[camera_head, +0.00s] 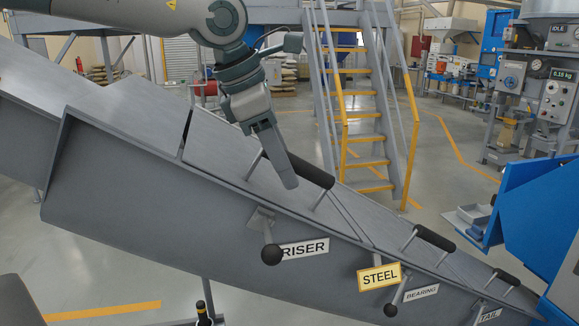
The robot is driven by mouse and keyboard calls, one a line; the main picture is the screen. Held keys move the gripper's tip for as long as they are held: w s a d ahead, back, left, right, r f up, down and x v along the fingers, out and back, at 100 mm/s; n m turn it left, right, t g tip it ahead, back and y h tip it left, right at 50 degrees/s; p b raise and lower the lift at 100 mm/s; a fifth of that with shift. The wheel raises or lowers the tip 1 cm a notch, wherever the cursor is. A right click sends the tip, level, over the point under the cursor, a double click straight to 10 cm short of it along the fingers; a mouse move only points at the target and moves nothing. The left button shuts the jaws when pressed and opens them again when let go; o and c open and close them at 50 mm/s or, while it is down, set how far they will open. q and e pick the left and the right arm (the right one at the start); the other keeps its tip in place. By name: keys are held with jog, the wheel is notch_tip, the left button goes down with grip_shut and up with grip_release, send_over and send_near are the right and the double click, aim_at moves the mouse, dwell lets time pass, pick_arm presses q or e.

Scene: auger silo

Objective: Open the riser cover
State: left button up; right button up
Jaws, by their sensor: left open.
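The riser cover (230,150) is a grey sloping panel on the auger trough, lying flat and closed. Its black bar handle (312,172) stands on metal posts near the cover's lower end. The RISER label (304,249) is on the trough side. Beside the label is a latch lever with a black ball knob (271,254), hanging downward. My left gripper (288,178) reaches down from above, its fingers at the near side of the handle and partly in front of it. It is open; whether it touches the handle is unclear. My right gripper is out of view.
Lower on the slope are the BEARING cover's handle (435,238), its knob (390,310), a yellow STEEL sign (379,277) and the TAIL label (489,315). A blue hopper (535,220) stands at right. Stairs (362,115) with yellow rails rise behind.

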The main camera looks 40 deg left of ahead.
pick_arm(q)
jog(key=shift+x, duration=1.5)
jog(key=shift+p, duration=0.3)
grip_shut()
